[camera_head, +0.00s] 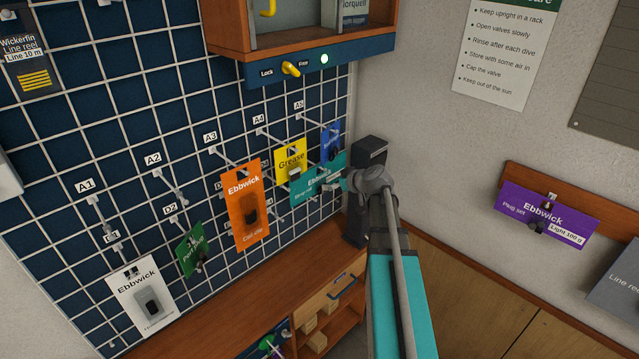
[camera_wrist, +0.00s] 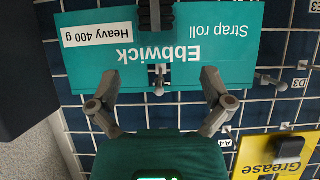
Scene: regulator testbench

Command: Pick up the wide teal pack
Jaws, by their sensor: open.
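The wide teal pack (camera_head: 312,190) hangs on the wire grid in the head view, partly hidden by my gripper (camera_head: 345,184). In the wrist view the teal pack (camera_wrist: 210,52) appears upside down, marked "Ebbwick", "Strap roll" and "Heavy 400 g". A hook tip shows at its middle, and a dark item covers part of its centre. My gripper (camera_wrist: 160,88) is open, its two fingers spread apart across the card's near edge. Nothing is held between them. I cannot tell whether the fingers touch the card.
A yellow Grease pack (camera_head: 291,162) and a blue pack (camera_head: 331,140) hang close to the teal one. An orange pack (camera_head: 247,208) hangs further left. A dark upright block (camera_head: 355,225) stands just right of the grid. A wooden cabinet (camera_head: 300,42) overhangs above.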

